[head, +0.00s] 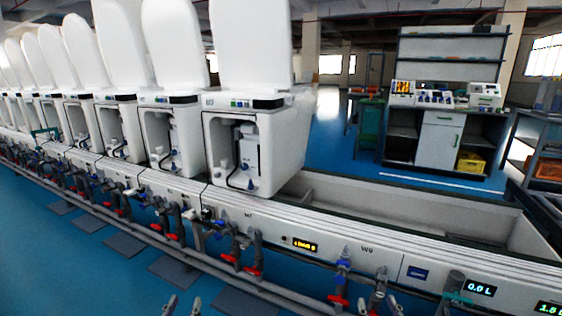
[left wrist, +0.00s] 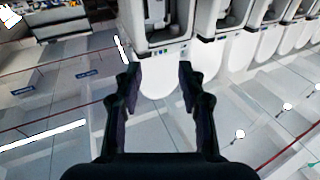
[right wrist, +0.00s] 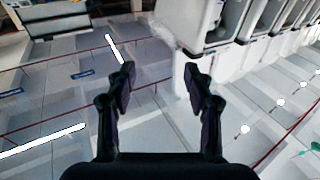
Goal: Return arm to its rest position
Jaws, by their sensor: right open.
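My left gripper (head: 182,306) shows only its fingertips at the bottom edge of the head view. In the left wrist view its two dark fingers (left wrist: 158,82) stand apart with nothing between them. My right gripper (head: 379,308) also shows only its tips at the bottom edge of the head view. In the right wrist view its fingers (right wrist: 158,78) are spread and empty. Neither gripper touches anything that I can see. Most of both arms is out of view.
A row of white toilets (head: 255,150) with raised lids stands on a long test bench (head: 330,240). Pipes with red and blue valves (head: 252,266) run along its front. The bench's right part is an empty trough. A workstation (head: 440,135) stands behind; blue floor lies between.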

